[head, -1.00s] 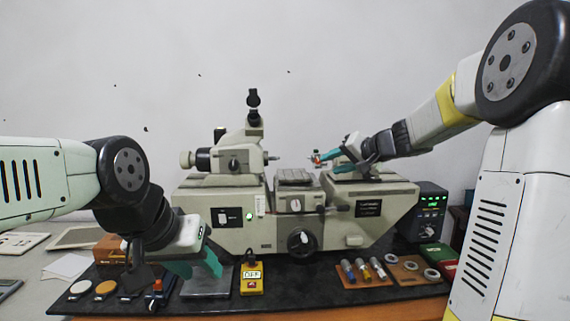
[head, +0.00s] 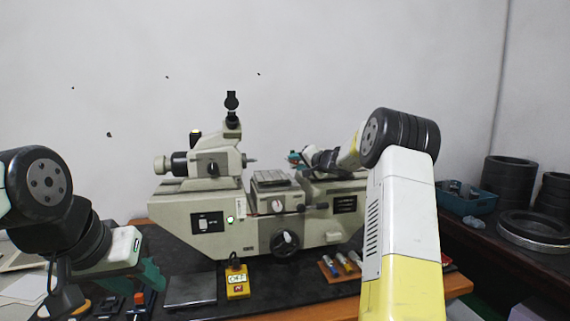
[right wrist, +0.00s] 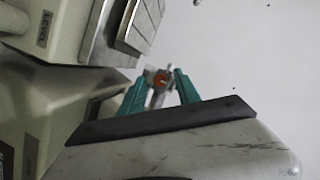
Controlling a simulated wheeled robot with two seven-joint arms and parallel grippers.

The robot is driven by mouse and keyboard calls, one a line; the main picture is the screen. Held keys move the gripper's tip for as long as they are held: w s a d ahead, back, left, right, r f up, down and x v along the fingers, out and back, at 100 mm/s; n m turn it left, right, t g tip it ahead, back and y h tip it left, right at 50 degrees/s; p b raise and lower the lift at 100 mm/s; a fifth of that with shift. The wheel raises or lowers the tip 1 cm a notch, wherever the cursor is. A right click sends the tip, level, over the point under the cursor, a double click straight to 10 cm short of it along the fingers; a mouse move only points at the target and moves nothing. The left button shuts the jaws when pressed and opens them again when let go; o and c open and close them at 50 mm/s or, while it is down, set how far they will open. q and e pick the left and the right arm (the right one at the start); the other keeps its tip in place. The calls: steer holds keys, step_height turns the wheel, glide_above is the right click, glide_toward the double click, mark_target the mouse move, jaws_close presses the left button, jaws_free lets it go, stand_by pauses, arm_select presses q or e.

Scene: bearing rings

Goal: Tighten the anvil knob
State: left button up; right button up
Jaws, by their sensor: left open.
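The grey-green measuring machine (head: 222,222) stands on the dark bench top. In the head view my right gripper (head: 298,159) is at the machine's right-hand upper part, small and partly hidden by my right arm. My left gripper (head: 152,275) is open, low at the left front of the machine, left of a flat dark plate.
The flat plate (head: 190,289) and a yellow switch box (head: 237,282) lie in front of the machine. Colored cylinders (head: 345,263) lie on a brown board. On the right, a side bench holds a teal bin (head: 467,197) and stacked dark rings (head: 508,180).

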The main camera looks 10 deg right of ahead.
steer(key=shift+w+a, duration=0.15)
steer(key=shift+w, duration=0.1)
jaws_close()
